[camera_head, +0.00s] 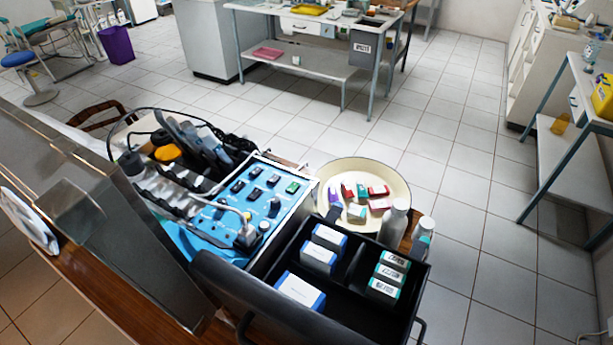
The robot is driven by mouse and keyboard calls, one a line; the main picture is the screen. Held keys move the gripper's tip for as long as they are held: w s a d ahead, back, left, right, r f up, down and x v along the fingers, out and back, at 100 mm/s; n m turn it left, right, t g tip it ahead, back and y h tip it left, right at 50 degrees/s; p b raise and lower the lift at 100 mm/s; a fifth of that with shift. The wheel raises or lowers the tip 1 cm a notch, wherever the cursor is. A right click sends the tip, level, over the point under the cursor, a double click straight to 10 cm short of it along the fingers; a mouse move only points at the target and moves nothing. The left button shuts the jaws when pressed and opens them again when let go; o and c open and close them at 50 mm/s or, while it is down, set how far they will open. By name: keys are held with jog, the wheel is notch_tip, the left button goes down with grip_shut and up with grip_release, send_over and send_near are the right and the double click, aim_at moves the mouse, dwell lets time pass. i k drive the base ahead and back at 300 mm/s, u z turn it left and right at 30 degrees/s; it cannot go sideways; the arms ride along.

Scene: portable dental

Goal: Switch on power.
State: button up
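The portable dental unit (187,240) stands at the centre left with a blue and white control panel. Several dark rocker switches sit on the panel, and one at the upper right is green (293,187). A knob (275,203) stands below the green switch. Whether the power is on cannot be told from this view. Handpieces with dark hoses (190,140) lie at the back of the unit. My gripper is not in view.
A black tray (345,270) with blue-white and green-white boxes stands right of the panel. A round cream dish (402,180) with small boxes lies behind it, near white bottles (394,222). A dark grey panel (95,215) rises at left. Tiled floor (450,120) is clear beyond.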

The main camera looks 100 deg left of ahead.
aim_at(294, 185)
jog(key=u, duration=0.95)
jog(key=i, duration=1.2)
jog(key=u, duration=3.4)
